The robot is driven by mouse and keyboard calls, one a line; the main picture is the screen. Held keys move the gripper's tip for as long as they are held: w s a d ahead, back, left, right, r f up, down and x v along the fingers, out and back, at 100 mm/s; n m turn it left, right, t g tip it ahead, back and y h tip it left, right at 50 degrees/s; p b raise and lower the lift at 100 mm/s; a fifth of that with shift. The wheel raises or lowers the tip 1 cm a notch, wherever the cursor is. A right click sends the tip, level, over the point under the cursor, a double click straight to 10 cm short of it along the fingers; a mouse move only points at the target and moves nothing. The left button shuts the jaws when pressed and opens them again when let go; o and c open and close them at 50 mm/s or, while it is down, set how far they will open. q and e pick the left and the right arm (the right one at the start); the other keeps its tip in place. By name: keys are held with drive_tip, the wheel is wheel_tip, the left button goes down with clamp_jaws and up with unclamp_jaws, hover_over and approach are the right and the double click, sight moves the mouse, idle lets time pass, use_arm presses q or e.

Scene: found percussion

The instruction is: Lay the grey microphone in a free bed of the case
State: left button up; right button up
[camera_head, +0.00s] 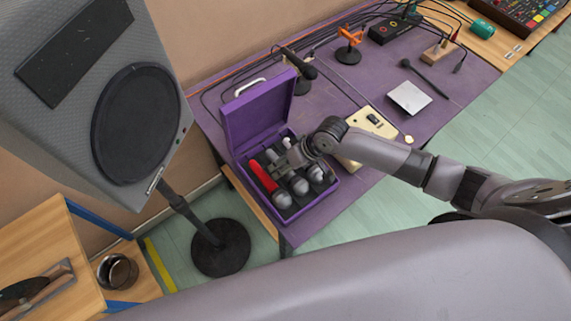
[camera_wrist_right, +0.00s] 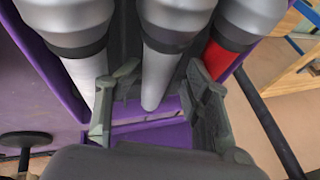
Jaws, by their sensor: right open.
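The open purple case (camera_head: 333,192) stands on the table, its lid raised at the back. Three microphones with grey heads lie side by side in it: a red-handled one (camera_head: 264,177) at the left, a grey one (camera_head: 300,186) in the middle and a pale-handled one (camera_head: 316,174) at the right. My right gripper (camera_head: 291,158) is over the case. In the right wrist view its open fingers (camera_wrist_right: 158,88) are on either side of the middle grey microphone's handle (camera_wrist_right: 158,75). Whether they touch it is unclear. My left gripper is not in view.
A loudspeaker (camera_head: 70,85) on a round-based stand (camera_head: 221,247) is left of the case. A cream box (camera_head: 370,122), a white square pad (camera_head: 408,97), a black microphone (camera_head: 300,66) and cables occupy the purple tabletop. Bare tabletop lies in front of the pad.

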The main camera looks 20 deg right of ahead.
drive_tip(key=shift+d+f, duration=0.1)
drive_tip(key=shift+d, duration=0.2)
drive_tip(key=v, duration=0.8)
drive_tip(key=shift+a, duration=0.15)
